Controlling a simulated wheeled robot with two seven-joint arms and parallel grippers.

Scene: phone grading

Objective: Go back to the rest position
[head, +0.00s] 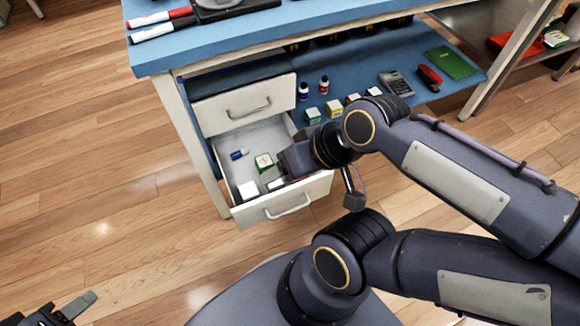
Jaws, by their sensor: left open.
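My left gripper (68,307) shows at the bottom left corner, over the wood floor. It is open and empty, and partly cut off by the picture edge. My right arm comes in from the right and reaches over the open lower drawer (300,196) of the workbench. My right gripper (280,180) points down at the drawer's right part. Its fingertips are mostly hidden by its own wrist, so I cannot tell if it is open or holds anything.
The open drawer holds a small blue item (239,154), a green-and-white box (263,162) and a white box (248,190). A blue shelf (345,68) carries bottles, small boxes, a calculator (397,83) and a green pad (450,62). Floor at left is clear.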

